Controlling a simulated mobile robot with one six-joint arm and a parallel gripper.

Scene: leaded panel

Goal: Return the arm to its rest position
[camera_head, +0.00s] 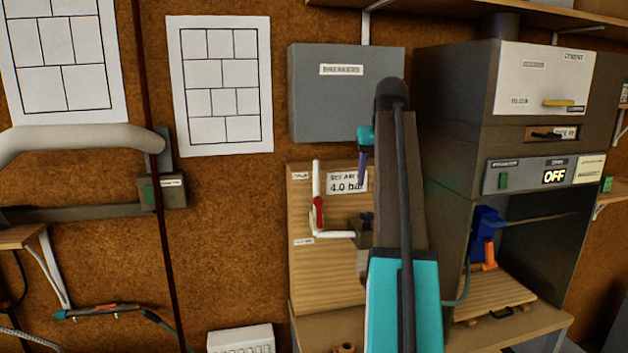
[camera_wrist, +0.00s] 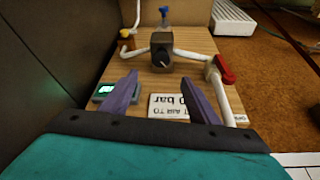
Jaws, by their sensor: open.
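My arm (camera_head: 404,290), with teal and dark links, rises in front of the wooden air panel (camera_head: 325,275) in the head view. My gripper (camera_head: 362,182) points down beside the label "SET AIR TO 4.0 bar" (camera_head: 341,183); the arm hides part of the panel. In the wrist view my gripper (camera_wrist: 160,77) has two purple fingers spread apart with nothing between them. Beyond them are a dark regulator block (camera_wrist: 162,54) and a red valve handle (camera_wrist: 222,68). The label appears upside down there. I cannot tell whether the fingers touch the panel.
A grey breaker box (camera_head: 310,100) hangs above the panel. A shelf (camera_head: 460,8) is overhead.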

